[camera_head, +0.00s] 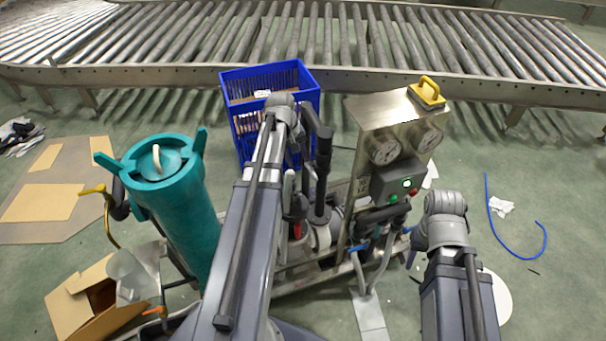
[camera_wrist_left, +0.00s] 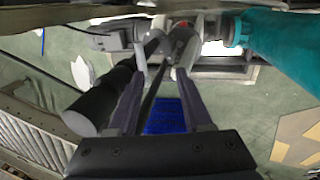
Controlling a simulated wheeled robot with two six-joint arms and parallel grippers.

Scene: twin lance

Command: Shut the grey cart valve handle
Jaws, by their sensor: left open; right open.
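A red valve handle (camera_head: 299,204) sits low among the pipes of the grey cart (camera_head: 300,283), partly hidden by my left arm. It also shows as a small red patch in the left wrist view (camera_wrist_left: 181,34). I cannot tell for sure that it is the cart valve handle, or how far it is turned. My left gripper (camera_wrist_left: 160,76) is open in the wrist view. Its two dark fingers point towards the red patch, apart from it, with nothing clearly held. My right arm ends beside the cart's gauge panel; its fingers are not visible.
A teal cylinder (camera_head: 182,225) stands left of my left arm. A black tube (camera_wrist_left: 95,108) is close beside my left fingers. A steel gauge panel (camera_head: 380,120), a blue crate (camera_head: 270,80) and a roller conveyor (camera_head: 330,78) stand beyond. A cardboard box (camera_head: 75,312) lies lower left.

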